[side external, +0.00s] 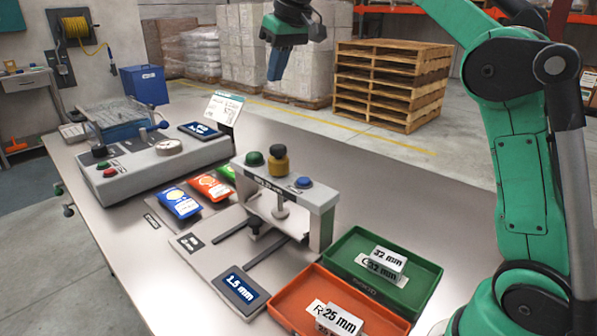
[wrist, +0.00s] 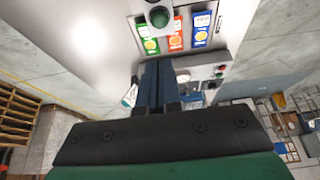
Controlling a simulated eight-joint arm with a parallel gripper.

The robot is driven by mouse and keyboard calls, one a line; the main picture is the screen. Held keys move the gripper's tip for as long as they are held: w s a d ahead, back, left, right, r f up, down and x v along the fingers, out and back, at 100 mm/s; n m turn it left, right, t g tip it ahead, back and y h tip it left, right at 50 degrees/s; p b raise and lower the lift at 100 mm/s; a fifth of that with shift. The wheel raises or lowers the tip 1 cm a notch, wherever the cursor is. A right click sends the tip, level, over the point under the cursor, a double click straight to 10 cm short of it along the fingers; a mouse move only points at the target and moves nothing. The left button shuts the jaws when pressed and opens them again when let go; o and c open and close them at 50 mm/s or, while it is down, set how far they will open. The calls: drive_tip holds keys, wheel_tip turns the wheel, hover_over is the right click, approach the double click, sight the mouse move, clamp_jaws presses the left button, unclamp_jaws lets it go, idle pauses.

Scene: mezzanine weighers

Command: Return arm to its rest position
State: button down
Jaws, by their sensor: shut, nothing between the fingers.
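My gripper (side external: 277,66) hangs in the air at the top of the side external view, above and behind the far edge of the bench (side external: 400,190). Its blue fingers are together with nothing between them. In the wrist view, the two closed fingers of my gripper (wrist: 158,88) point toward the bench top. It touches nothing that I can see. My green arm reaches up from the right side of the picture and partly leaves the frame at the top.
On the bench are a grey press (side external: 288,190), a sealing machine (side external: 150,155), several coloured packets (side external: 180,203), a green tray (side external: 425,275) and an orange tray (side external: 290,311) with labelled blocks. Wooden pallets (side external: 392,85) stand on the floor behind. The bench's back right is clear.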

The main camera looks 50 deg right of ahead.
drive_tip(key=shift+r, duration=0.35)
drive_tip(key=shift+s+a, duration=0.1)
drive_tip(key=s+a+f+t, duration=0.1)
drive_tip(key=s+a+f, duration=0.2)
drive_tip(key=s+f, duration=0.5)
drive_tip(key=s+a+f+t, duration=0.1)
drive_tip(key=s+a+f, duration=0.2)
drive_tip(key=s+f, duration=0.4)
wheel_tip(320, 180, down, 3)
drive_tip(key=shift+s+a+f+t, duration=0.1)
drive_tip(key=shift+s+a+t, duration=0.05)
drive_tip(key=shift+s+t, duration=0.2)
